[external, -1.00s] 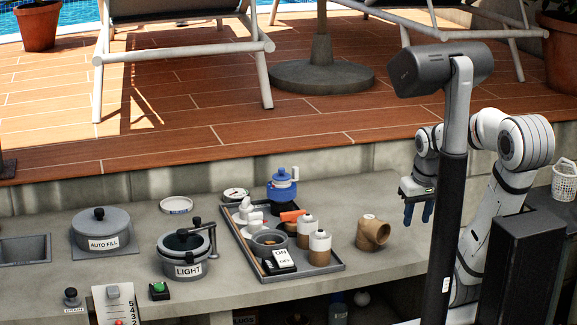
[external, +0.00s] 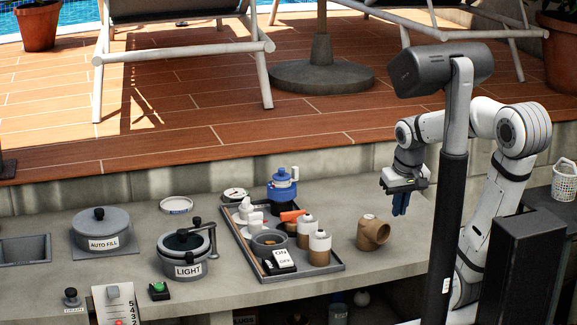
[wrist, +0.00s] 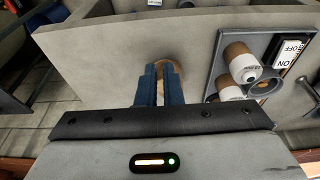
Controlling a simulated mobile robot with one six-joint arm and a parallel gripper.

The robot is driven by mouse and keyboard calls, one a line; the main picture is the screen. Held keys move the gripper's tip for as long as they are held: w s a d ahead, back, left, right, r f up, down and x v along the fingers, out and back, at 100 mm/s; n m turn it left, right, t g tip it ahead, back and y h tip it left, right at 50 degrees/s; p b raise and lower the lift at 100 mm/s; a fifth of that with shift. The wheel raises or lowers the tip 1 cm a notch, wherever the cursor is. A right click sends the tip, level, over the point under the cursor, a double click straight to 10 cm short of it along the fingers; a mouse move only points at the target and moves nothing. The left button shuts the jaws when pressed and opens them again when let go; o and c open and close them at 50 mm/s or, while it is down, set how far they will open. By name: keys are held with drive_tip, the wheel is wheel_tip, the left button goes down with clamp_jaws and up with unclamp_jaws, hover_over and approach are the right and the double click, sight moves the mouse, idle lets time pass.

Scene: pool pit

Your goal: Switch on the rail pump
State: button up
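A black-and-white rocker switch marked ON and OFF (external: 279,260) lies at the front of the dark tray; it also shows at the upper right of the wrist view (wrist: 289,54). I cannot read any label tying it to a pump. A small box with a green button (external: 158,290) sits at the counter's front edge. A white panel with a grey knob and red buttons (external: 118,308) is to its left, partly cut off. My gripper (external: 401,210) hangs above the counter, right of the tray, its blue fingers close together and empty; it also shows in the wrist view (wrist: 159,80).
The tray (external: 325,275) holds a blue-topped valve, bottles and a bowl. A brown pipe elbow (external: 373,232) stands between tray and gripper. Left are the LIGHT pot (external: 186,258) with a crank and the AUTO FILL lid (external: 100,228). Counter is bare around the elbow.

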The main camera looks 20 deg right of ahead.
drive_tip(key=w+a, duration=0.2)
drive_tip(key=a, duration=0.2)
drive_tip(key=w+a+r, duration=0.1)
drive_tip(key=w+a, duration=0.1)
drive_tip(key=a, duration=0.2)
drive_tip(key=w+a+r, duration=0.1)
drive_tip(key=a, duration=0.3)
drive_tip(key=shift+w+a, duration=0.1)
drive_tip(key=shift+w, duration=0.3)
clamp_jaws()
drive_tip(key=a+r+t, duration=0.1)
drive_tip(key=a, duration=1.3)
drive_tip(key=shift+w+a+b, duration=0.15)
drive_tip(key=shift+a+b, duration=0.1)
drive_tip(key=shift+b, duration=0.1)
drive_tip(key=shift+f, duration=0.1)
approach(279, 251)
drive_tip(key=x, duration=0.5)
drive_tip(key=shift+w+p, duration=0.1)
drive_tip(key=shift+p, duration=0.25)
drive_tip(key=shift+x, duration=0.8)
